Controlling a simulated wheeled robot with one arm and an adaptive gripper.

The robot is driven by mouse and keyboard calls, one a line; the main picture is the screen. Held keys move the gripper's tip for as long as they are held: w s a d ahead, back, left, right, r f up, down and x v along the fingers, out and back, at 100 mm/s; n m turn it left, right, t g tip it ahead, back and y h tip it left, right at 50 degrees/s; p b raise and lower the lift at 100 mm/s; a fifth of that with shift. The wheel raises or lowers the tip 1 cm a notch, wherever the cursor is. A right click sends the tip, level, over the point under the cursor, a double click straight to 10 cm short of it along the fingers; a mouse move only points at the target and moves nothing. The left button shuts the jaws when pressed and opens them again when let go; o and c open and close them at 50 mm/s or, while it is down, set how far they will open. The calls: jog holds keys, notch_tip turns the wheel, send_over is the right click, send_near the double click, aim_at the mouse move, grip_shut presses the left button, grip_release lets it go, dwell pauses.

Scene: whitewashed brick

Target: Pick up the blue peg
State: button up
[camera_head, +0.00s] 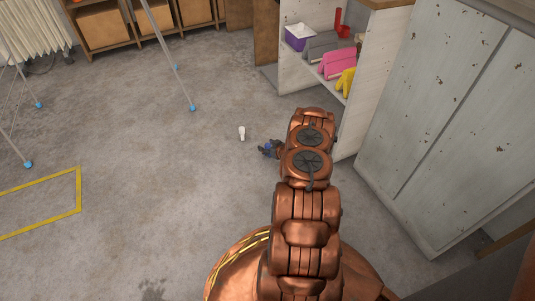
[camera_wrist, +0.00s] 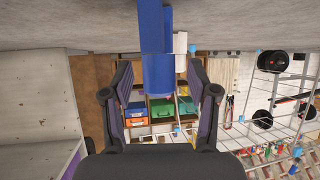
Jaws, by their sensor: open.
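The blue peg (camera_wrist: 157,70) is in the middle of the wrist view, where the floor appears along the top. It runs down from the upper part of the picture into the gap between the fingers of my gripper (camera_wrist: 160,78). The fingers are apart, one on each side, with visible gaps to the peg in the picture. Whether either touches it I cannot tell. In the head view, my gripper (camera_head: 266,151) is low near the floor, with a bit of blue at it. The arm partly hides it.
A small white object (camera_head: 241,133) stands on the floor left of my gripper. A drying rack (camera_head: 192,107) stands at upper left. The floor at left is mostly clear.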

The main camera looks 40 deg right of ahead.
grip_shut()
dwell(0.4)
